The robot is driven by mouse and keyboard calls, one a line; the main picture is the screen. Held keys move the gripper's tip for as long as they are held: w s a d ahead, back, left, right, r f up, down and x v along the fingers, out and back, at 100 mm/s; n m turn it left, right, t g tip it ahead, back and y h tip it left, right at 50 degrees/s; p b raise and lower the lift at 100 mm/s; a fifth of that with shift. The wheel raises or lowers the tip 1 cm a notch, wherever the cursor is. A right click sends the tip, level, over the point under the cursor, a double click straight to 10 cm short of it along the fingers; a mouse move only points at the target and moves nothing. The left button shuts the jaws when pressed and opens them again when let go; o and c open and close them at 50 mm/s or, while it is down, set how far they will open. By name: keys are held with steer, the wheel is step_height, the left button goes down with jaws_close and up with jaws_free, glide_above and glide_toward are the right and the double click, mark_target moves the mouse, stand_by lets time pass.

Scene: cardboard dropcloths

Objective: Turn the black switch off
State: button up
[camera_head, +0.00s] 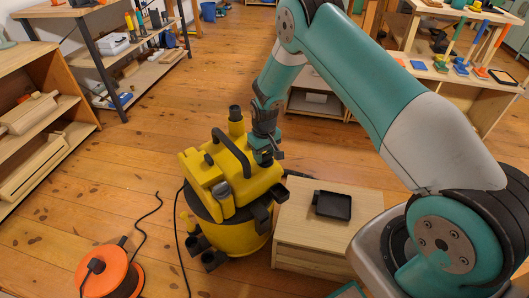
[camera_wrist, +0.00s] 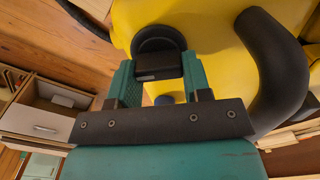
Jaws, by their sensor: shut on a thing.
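A yellow and black vacuum cleaner (camera_head: 235,236) stands upright on the wooden floor, with a black carrying handle on top. My gripper (camera_head: 265,156) is at the upper right side of its yellow body. In the wrist view, a round black switch (camera_wrist: 158,38) sits on the yellow housing, with a raised block at its lower edge. My gripper (camera_wrist: 160,68) has its two teal fingers on either side of that block and is shut on it. In the head view my gripper hides the switch. Whether the switch is on or off cannot be told.
A thick black curved part (camera_wrist: 278,70) of the vacuum lies close to the right of my gripper. A low wooden cabinet (camera_head: 300,232) with a black tray (camera_head: 333,206) stands right of the vacuum. An orange cable reel (camera_head: 108,274) lies front left. Open floor lies behind.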

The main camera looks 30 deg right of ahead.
steer(key=shift+n, duration=0.4)
steer(key=o, duration=0.9)
steer(key=shift+r, duration=0.1)
step_height(320, 180, up, 17)
steer(key=p, duration=0.2)
steer(key=shift+r+p, duration=0.1)
steer(key=shift+p, duration=0.2)
